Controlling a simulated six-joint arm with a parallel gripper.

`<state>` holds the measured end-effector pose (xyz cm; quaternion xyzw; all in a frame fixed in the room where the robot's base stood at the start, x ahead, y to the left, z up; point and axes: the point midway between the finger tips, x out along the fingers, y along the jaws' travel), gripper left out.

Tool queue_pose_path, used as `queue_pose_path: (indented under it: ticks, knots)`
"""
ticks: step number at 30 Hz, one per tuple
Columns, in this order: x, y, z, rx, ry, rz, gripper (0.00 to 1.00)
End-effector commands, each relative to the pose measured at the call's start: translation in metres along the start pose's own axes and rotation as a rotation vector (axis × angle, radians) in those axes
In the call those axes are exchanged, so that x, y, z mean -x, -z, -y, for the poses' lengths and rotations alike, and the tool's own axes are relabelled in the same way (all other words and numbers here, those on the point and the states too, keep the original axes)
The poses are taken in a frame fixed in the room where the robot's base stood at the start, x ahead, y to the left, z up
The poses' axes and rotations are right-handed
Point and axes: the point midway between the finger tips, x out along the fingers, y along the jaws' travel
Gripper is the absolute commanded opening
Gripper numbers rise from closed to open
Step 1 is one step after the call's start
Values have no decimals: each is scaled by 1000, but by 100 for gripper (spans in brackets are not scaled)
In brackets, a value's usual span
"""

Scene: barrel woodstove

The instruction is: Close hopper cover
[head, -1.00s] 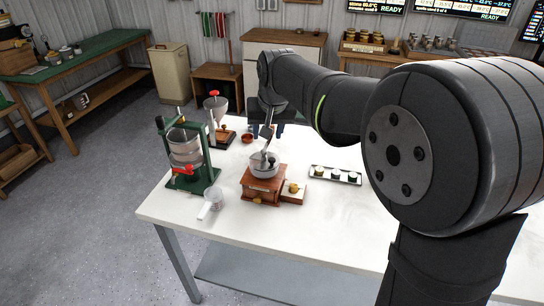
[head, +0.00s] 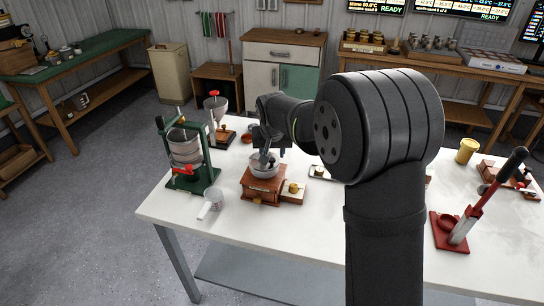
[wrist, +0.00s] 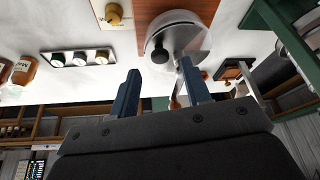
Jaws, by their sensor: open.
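The wooden grinder (head: 262,186) stands on the white table, left of centre, with a round metal hopper (head: 263,171) on top. In the wrist view the hopper (wrist: 192,38) shows as a shiny round bowl at the upper middle. A dark knob (wrist: 160,53) sits at its edge; I cannot tell clearly how far the cover is open. My gripper (head: 264,153) is just above the hopper in the head view. In the wrist view my gripper (wrist: 160,82) has its two blue-grey fingers apart, on either side below the knob, with nothing between them.
A brass-knobbed piece (head: 293,190) adjoins the grinder's right side. A tray (wrist: 78,59) of small pots lies nearby. A red lever press (head: 452,230) stands at right. Table front is clear.

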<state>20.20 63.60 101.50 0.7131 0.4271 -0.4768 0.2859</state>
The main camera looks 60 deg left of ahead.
Motion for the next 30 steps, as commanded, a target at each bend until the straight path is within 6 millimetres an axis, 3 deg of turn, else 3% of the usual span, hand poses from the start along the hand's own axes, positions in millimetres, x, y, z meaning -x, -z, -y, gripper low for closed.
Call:
queue_pose_path:
  ticks: [6,17,24,30]
  knots:
    - [-26,0,0,0,0,0,44]
    - [-31,0,0,0,1,-1,44]
    - [-31,0,0,0,1,-1,0]
    - [-30,0,1,-8,-2,-1,0]
